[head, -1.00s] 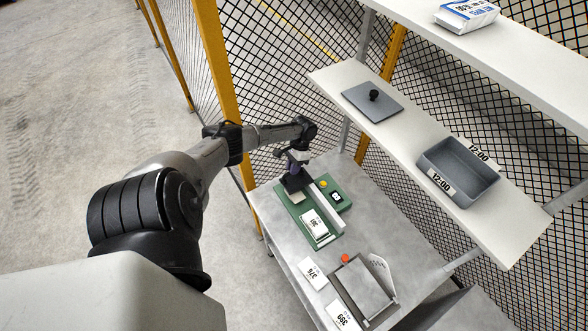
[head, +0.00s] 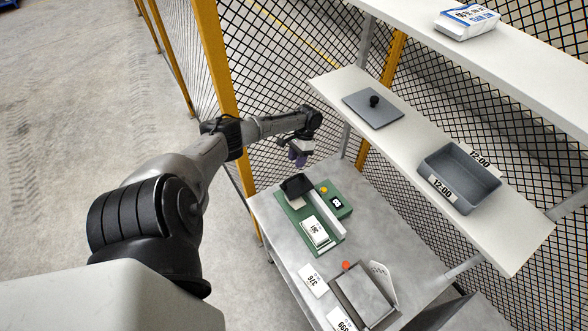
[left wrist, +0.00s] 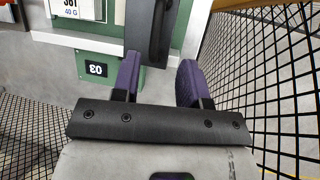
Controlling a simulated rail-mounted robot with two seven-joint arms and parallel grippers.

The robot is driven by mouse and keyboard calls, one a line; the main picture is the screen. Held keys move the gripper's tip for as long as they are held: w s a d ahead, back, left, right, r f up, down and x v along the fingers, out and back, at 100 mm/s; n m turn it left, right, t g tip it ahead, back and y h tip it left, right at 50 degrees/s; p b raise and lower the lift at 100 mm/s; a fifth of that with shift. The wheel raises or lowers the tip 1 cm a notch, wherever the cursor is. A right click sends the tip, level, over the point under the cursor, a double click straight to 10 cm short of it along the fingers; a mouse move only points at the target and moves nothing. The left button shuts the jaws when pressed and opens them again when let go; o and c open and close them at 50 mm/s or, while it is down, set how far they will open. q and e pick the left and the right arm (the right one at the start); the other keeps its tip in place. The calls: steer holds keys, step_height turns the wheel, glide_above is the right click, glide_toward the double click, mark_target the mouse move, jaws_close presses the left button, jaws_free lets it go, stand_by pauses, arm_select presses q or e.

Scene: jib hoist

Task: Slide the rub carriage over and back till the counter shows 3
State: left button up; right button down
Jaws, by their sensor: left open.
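The black rub carriage (head: 296,186) sits at the far end of the green rub tester (head: 303,216), by its pale rail. It also shows at the top of the left wrist view (left wrist: 151,28). The small black counter (head: 336,202) is on the green box beside the rail; in the left wrist view the counter (left wrist: 95,70) appears to read 03. My left gripper (head: 298,159) is above the carriage and apart from it. Its purple fingers (left wrist: 160,82) are open and empty in the left wrist view. My right gripper is not in view.
A yellow button (head: 324,190) is on the green box. White cards (head: 312,280), a red button (head: 346,265) and a grey plate device lie nearer on the table. A shelf with a grey bin (head: 458,178) and a knobbed lid (head: 372,108) overhangs at right. Mesh fencing stands behind.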

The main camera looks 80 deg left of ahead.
arm_select(q)
steer(key=v, duration=0.7)
steer(key=shift+r+b, duration=0.2)
steer(key=shift+b, duration=0.15)
steer(key=shift+w+a, duration=0.1)
